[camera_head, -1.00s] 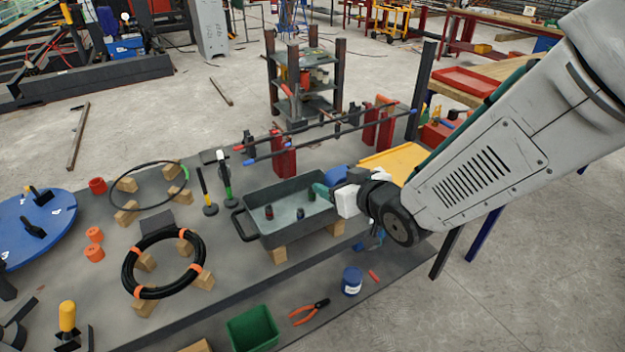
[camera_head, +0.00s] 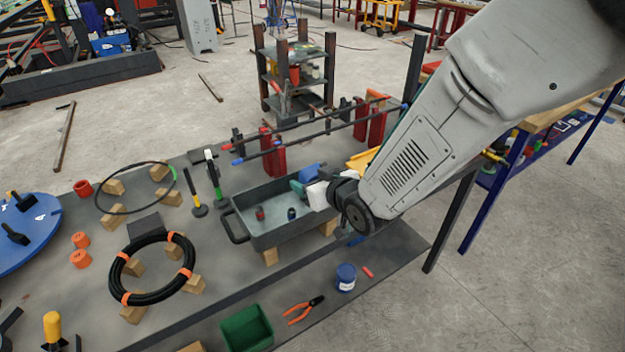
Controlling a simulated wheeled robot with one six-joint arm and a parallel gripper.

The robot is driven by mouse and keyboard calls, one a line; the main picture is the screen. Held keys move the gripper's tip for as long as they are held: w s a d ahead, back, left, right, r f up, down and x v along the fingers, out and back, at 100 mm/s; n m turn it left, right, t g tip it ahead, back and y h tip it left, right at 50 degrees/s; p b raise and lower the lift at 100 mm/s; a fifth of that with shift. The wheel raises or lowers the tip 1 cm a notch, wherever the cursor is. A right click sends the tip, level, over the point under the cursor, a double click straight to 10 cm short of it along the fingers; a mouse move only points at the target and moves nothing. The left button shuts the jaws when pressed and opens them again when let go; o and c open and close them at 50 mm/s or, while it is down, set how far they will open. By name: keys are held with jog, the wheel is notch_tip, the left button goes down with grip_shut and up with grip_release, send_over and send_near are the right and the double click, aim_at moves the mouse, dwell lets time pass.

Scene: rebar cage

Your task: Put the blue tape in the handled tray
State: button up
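The handled tray (camera_head: 262,235) is a grey open tray with a dark loop handle at its left end, raised on wooden blocks. My gripper (camera_head: 300,181) is over the tray's right part, reaching in from the right. A blue rounded thing, which looks like the blue tape (camera_head: 311,171), is at my fingertips and moves with them; the gripper appears shut on it. It is above the tray, apart from the floor of it. The finger contact is small and partly hidden by my wrist.
Inside the tray stand a small red item (camera_head: 259,213) and a small dark blue item (camera_head: 291,213). Bars on red stands (camera_head: 273,155) lie behind the tray. Hammers (camera_head: 215,180) stand to its left. A blue can (camera_head: 346,277), orange pliers (camera_head: 303,310) and a green bin (camera_head: 247,329) are in front.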

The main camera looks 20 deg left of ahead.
jog(key=shift+f, duration=0.25)
jog(key=shift+f, duration=0.3)
jog(key=o, duration=1.2)
jog(key=shift+s+f, duration=0.1)
jog(key=shift+c, duration=0.2)
jog(key=shift+s+d+r, duration=0.15)
jog(key=shift+d+r, duration=0.05)
jog(key=shift+r, duration=0.2)
jog(key=shift+s+d+r, duration=0.1)
jog(key=shift+d+r, duration=0.1)
jog(key=shift+r, duration=0.2)
jog(key=v, duration=1.1)
jog(key=shift+w+r, duration=0.1)
jog(key=shift+r, duration=0.05)
